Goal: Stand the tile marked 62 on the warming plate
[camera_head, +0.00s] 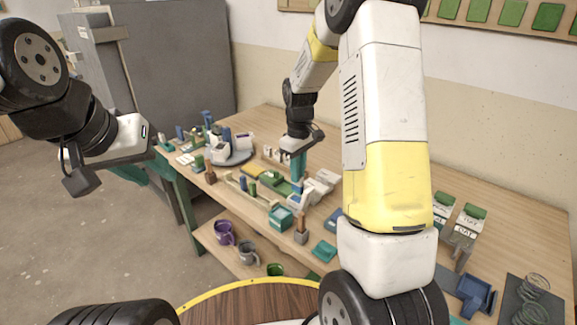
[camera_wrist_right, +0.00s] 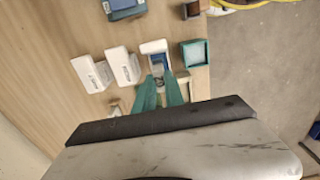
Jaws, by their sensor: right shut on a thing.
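My right gripper (camera_head: 298,176) reaches down over the table with teal fingers, among white tiles. In the right wrist view the fingers (camera_wrist_right: 159,92) are shut on a small bluish-grey piece (camera_wrist_right: 157,70) at a white L-shaped stand (camera_wrist_right: 155,47). I cannot tell whether they touch. Two similar white tiles (camera_wrist_right: 122,66) (camera_wrist_right: 92,73) stand beside it with dark marks too small to read, so I cannot pick out 62. I cannot identify the warming plate for certain; a dark square plate with coils (camera_head: 531,304) lies at the right. My left gripper (camera_head: 140,170) hangs left of the table, its opening unclear.
A teal box (camera_head: 280,217) and a brown holder (camera_head: 301,236) stand near the front edge. Green-topped labelled tiles (camera_head: 470,216) stand at right. Mugs (camera_head: 224,233) sit on the lower shelf.

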